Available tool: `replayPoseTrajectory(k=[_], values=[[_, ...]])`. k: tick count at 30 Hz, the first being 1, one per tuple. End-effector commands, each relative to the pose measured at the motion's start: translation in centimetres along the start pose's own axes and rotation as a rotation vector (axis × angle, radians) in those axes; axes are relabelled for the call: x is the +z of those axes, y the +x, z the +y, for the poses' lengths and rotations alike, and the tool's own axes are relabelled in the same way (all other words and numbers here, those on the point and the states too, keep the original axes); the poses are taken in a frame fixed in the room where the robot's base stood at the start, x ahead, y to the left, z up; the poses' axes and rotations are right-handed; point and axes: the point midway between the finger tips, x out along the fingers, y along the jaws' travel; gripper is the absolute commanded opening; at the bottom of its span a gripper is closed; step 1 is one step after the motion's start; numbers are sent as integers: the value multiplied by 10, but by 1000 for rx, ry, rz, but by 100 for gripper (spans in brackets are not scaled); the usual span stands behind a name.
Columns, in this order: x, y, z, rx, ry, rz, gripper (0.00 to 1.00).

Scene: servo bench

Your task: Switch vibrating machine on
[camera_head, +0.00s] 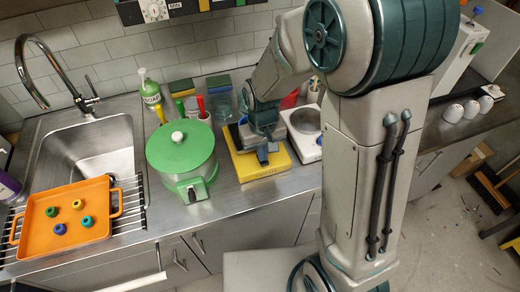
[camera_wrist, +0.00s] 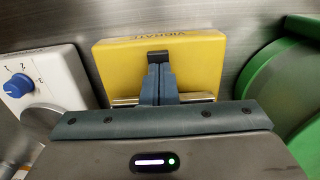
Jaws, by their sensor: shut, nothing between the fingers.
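The vibrating machine is a yellow box (camera_head: 244,166) on the steel counter, right of the green pot. In the wrist view the yellow box (camera_wrist: 118,68) fills the upper middle, with dark upside-down lettering on its far edge. My gripper (camera_head: 263,156) is over the box in the head view and hides much of its top. In the wrist view my gripper (camera_wrist: 159,72) has its fingers together and empty, pointing at the box. A small black piece (camera_wrist: 158,56) shows at the fingertips. I cannot tell whether it is a switch, or whether the fingers touch the box.
A green lidded pot (camera_head: 181,152) stands close on the left. A white device (camera_head: 303,143) with a blue knob (camera_wrist: 18,85) is close on the right in the head view. Bottles and sponges stand behind. An orange tray (camera_head: 92,238) lies by the sink (camera_head: 88,150).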

Motion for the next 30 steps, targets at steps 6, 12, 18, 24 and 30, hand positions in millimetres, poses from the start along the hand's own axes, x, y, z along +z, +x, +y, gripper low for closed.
replayPoseTrajectory(k=[6, 12, 18, 24, 30], values=[[0, 0, 0, 0, -1, 1, 0], [0, -7, 0, 0, -1, 1, 0], [-2, -35, 0, 0, 0, 4, 0], [-7, -71, 0, 0, 1, 9, 0], [-11, -112, 0, 0, 1, 7, 0]])
